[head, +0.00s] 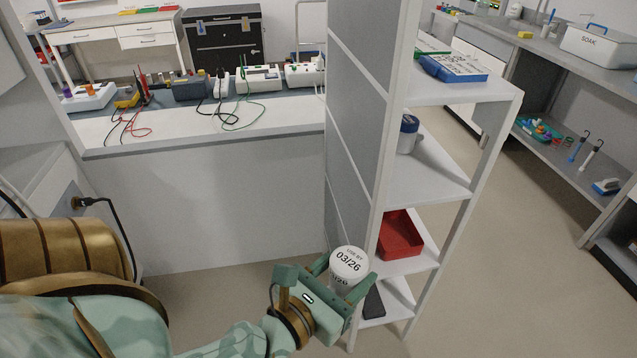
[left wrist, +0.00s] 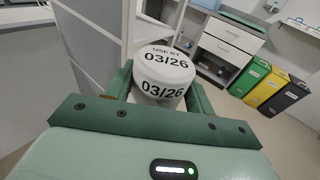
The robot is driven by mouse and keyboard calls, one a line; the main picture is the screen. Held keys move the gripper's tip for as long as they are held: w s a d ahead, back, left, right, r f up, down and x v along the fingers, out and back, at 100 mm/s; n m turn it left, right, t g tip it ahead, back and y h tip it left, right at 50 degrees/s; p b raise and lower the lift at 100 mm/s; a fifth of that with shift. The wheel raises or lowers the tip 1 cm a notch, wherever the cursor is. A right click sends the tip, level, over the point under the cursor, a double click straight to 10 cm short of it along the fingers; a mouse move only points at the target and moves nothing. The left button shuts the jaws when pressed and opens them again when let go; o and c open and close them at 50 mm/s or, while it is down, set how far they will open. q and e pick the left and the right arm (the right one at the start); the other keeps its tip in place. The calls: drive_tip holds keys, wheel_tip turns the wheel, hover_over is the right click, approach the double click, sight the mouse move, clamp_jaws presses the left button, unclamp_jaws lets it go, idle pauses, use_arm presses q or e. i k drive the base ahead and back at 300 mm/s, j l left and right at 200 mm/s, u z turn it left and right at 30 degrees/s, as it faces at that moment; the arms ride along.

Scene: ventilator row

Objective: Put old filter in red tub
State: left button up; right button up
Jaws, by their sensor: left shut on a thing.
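The old filter (head: 349,264) is a white round canister marked "USE BY 03/26". My left gripper (head: 340,285) is shut on it and holds it up in front of the shelf unit, lid facing up. The filter also shows in the left wrist view (left wrist: 162,75), between the green fingers. The red tub (head: 401,235) stands on a lower shelf of the white shelf unit, just right of and beyond the filter in the head view. Its left part is hidden by the shelf's side panel. My right gripper is not in view.
The shelf unit's grey side panel (head: 355,110) stands left of the tub. A blue-lidded jar (head: 408,133) is on the shelf above, a blue box (head: 453,68) on top, and a dark object (head: 374,302) on the shelf below. Floor right of the unit is clear.

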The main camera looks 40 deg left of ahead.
sight(395, 243)
drive_tip(key=i+l+u, duration=0.35)
drive_tip(key=l+u, duration=0.15)
drive_tip(key=i+l+u, duration=0.15)
drive_tip(key=l+u, duration=0.15)
drive_tip(key=i+l+u, duration=0.1)
drive_tip(key=l+u, duration=0.4)
drive_tip(key=l, duration=0.2)
drive_tip(key=i+l, duration=0.1)
drive_tip(key=l, duration=0.8)
drive_tip(key=i+l, duration=0.15)
drive_tip(key=l, duration=0.3)
